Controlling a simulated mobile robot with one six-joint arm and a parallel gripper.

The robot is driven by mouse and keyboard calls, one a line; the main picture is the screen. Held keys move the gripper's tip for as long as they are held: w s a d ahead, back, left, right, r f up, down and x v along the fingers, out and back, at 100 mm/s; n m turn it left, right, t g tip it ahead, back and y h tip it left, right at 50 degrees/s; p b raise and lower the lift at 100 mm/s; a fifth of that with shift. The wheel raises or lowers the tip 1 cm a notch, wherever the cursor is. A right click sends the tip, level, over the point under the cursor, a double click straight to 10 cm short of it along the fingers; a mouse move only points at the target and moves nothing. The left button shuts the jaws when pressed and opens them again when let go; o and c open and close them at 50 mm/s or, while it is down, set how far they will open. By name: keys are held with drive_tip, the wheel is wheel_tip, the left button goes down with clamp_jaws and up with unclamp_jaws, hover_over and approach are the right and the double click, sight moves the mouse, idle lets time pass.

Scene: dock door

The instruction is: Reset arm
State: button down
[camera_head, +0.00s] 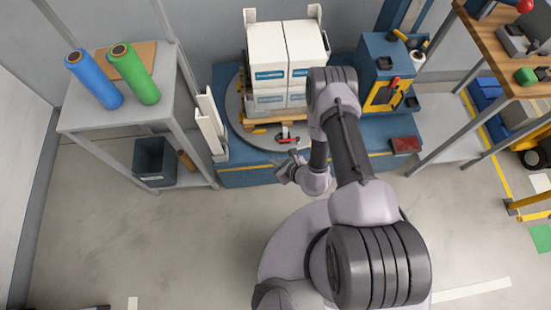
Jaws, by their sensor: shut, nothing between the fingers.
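My arm rises from my round base and bends over in the middle of the head view. My gripper (284,174) is at the end of the arm, left of the forearm, in front of the blue wrapping machine (240,178). The gripper is small in the picture; it is shut and holds nothing. It is apart from the stacked white boxes (268,48), which sit on a wooden pallet on the machine's round turntable (235,108). My arm hides part of the boxes and the machine's front.
A grey shelf (75,115) at left bears a blue roll (95,80) and a green roll (135,75); a dark bin (155,160) stands below. A wooden workbench (490,45) is at right. A yellow-black control panel (385,95) stands beside the boxes. The floor at front left is clear.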

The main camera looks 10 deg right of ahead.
drive_tip(key=w+a+r+n+y, duration=0.2)
drive_tip(key=w+a+r, duration=0.15)
drive_tip(key=r, duration=0.35)
drive_tip(key=w+a+r+n+y, duration=0.2)
drive_tip(key=w+r, duration=0.2)
drive_tip(key=r, duration=0.3)
drive_tip(key=s+a+r+n+g+y, duration=0.1)
drive_tip(key=s+a+r+n+g, duration=0.15)
drive_tip(key=r, duration=0.55)
drive_tip(key=s+a+r+n+g, duration=0.1)
drive_tip(key=r+n, duration=0.3)
drive_tip(key=r, duration=0.5)
drive_tip(key=s+a+r+n+g+y, duration=0.1)
drive_tip(key=r+n, duration=0.2)
drive_tip(key=r, duration=0.5)
drive_tip(key=s+d+r+n+g+h, duration=0.25)
drive_tip(key=s+r+n, duration=0.35)
drive_tip(key=s+r, duration=0.35)
drive_tip(key=s+d+r+n+t+h, duration=0.2)
drive_tip(key=s+d+r+h, duration=0.1)
drive_tip(key=d, duration=0.3)
drive_tip(key=s+d+r+n+t+h, duration=0.3)
drive_tip(key=s+d+r+h, duration=0.1)
drive_tip(key=s+d, duration=0.2)
drive_tip(key=shift+s+d, duration=0.15)
drive_tip(key=shift+d, duration=0.4)
drive_tip(key=shift+r, duration=0.1)
